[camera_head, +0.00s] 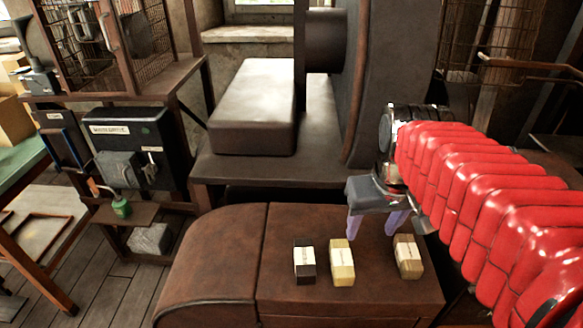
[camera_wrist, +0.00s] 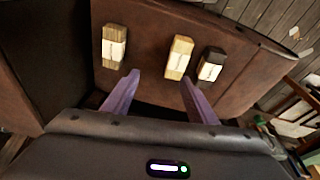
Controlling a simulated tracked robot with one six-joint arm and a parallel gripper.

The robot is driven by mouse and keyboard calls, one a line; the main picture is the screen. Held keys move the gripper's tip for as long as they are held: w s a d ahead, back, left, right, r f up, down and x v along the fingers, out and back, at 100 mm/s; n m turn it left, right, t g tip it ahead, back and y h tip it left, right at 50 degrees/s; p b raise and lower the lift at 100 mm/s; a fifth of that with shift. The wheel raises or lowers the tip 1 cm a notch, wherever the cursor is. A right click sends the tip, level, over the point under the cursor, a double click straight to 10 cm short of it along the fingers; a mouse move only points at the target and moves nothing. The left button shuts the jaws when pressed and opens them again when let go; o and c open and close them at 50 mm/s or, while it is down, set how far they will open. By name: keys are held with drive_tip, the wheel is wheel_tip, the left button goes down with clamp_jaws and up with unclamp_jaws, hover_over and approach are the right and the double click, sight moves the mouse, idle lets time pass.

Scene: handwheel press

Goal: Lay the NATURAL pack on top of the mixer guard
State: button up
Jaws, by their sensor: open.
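Three small packs with white labels stand on a brown rounded metal housing: a dark one (camera_head: 304,262), a pale yellow one (camera_head: 341,263) and a tan one (camera_head: 407,257). The label print is too small to read; the pale yellow one looks most like NATURAL. In the wrist view the tan pack (camera_wrist: 114,44) is left, the pale yellow pack (camera_wrist: 179,57) centre and the dark pack (camera_wrist: 211,65) right. My gripper (camera_head: 374,226) is open and empty, behind and above the gap between the yellow and tan packs. The mixer guard may be the housing's rounded left section (camera_head: 212,262); I cannot be sure.
A grey block (camera_head: 255,105) lies on the press bed behind, beside the tall dark press frame (camera_head: 375,80). A rack with dark boxes (camera_head: 125,140) and a green oil can (camera_head: 121,206) stands left. The rounded housing's left part is bare.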

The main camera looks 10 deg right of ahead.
drive_tip(key=s+a+n+t, duration=0.1)
drive_tip(key=s+a+t, duration=0.2)
drive_tip(key=a, duration=0.6)
drive_tip(key=shift+s+a+f+n+y, duration=0.3)
drive_tip(key=shift+s+a+f+y, duration=0.05)
drive_tip(key=shift+f+y, duration=0.1)
